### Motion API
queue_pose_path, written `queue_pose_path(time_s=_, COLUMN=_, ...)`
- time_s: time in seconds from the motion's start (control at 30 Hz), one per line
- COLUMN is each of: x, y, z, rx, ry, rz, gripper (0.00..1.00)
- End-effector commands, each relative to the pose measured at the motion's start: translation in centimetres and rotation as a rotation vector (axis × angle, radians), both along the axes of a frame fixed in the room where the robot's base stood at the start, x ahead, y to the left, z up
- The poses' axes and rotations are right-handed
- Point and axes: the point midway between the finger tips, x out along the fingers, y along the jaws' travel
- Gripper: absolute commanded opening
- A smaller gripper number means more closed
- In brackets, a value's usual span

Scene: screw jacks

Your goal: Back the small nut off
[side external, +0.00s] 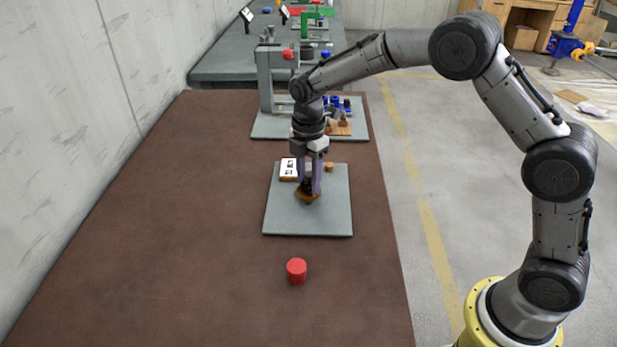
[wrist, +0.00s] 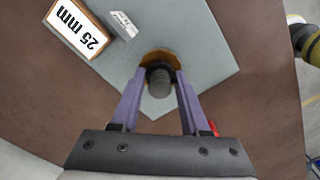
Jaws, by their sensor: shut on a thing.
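In the wrist view a dark, round, stepped part (wrist: 158,76) stands on a brown-orange base (wrist: 160,56). I cannot tell whether this part is the small nut itself, and no thread shows clearly. My gripper (wrist: 160,84) has its two purple fingers closed on either side of the dark part. In the side external view my gripper (side external: 309,187) points down over the brown-orange base (side external: 309,199), and its fingers hide most of the dark part. The base rests on a grey plate (side external: 310,221).
A block labelled "25 mm" (wrist: 75,28) lies on the plate; a small pale labelled piece (wrist: 124,24) is beside it. Another plate (side external: 265,130) with a grey frame stands behind.

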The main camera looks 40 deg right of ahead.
Motion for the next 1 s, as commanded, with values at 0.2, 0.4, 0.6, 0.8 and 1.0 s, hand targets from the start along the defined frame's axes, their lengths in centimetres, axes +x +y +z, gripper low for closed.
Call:
queue_pose_path(time_s=0.2, x=-0.26, y=-0.21, z=-0.62, rx=-0.004, ry=0.013, rz=0.088, gripper=0.0)
queue_pose_path(time_s=0.4, x=-0.26, y=-0.22, z=-0.62, rx=-0.003, ry=0.013, rz=0.122, gripper=0.0)
queue_pose_path(time_s=0.6, x=-0.26, y=-0.22, z=-0.62, rx=-0.003, ry=0.013, rz=0.129, gripper=0.0)
queue_pose_path(time_s=0.8, x=-0.27, y=-0.23, z=-0.63, rx=-0.004, ry=0.013, rz=0.128, gripper=0.0)
queue_pose_path(time_s=1.0, x=-0.2, y=-0.16, z=-0.5, rx=-0.003, ry=0.01, rz=0.128, gripper=0.75)
